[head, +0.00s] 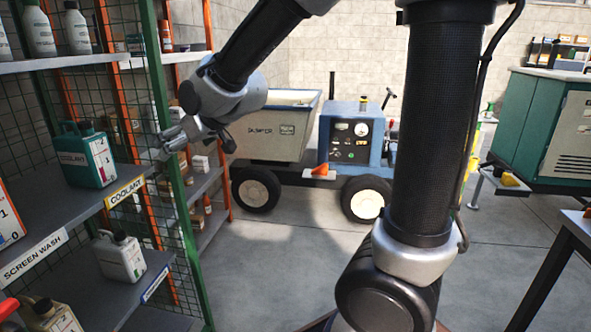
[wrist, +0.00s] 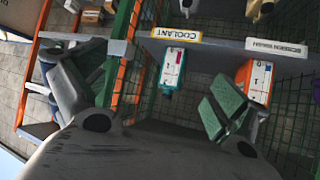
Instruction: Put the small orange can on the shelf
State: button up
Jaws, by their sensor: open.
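My gripper (head: 170,140) is open, in front of the green shelf post, with nothing seen between its fingers. Its two fingers also show wide apart in the wrist view (wrist: 155,85). An orange can with a white label (wrist: 256,80) stands on the shelf behind the screen wash tag, upside down in the wrist view. In the head view it is cut off by the left edge (head: 9,218). I cannot tell if it is the small one. The middle shelf (head: 85,207) has coolant and screen wash tags. A teal coolant can (head: 86,155) stands on it.
A pale can (head: 120,257) and a beige can (head: 48,313) stand on the lower shelf. Grey bottles (head: 77,30) stand on the upper shelf. A blue and beige dumper (head: 350,140) is behind. A teal cabinet (head: 555,120) stands right. The floor between is clear.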

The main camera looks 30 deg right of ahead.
jog(key=s+d+m+g+h, duration=0.2)
jog(key=s+d+h, duration=0.1)
jog(key=s+d, duration=1)
jog(key=s+d+m+g+h, duration=0.1)
jog(key=s+d+g, duration=0.1)
jog(key=s+d, duration=0.3)
jog(key=s+d+f+m+g+h, duration=0.1)
jog(key=s+d+m, duration=0.1)
jog(key=s+d, duration=0.4)
jog(key=s, duration=0.5)
jog(key=shift+d+f+g, duration=0.15)
jog(key=shift+f+g, duration=0.1)
jog(key=shift+g, duration=0.15)
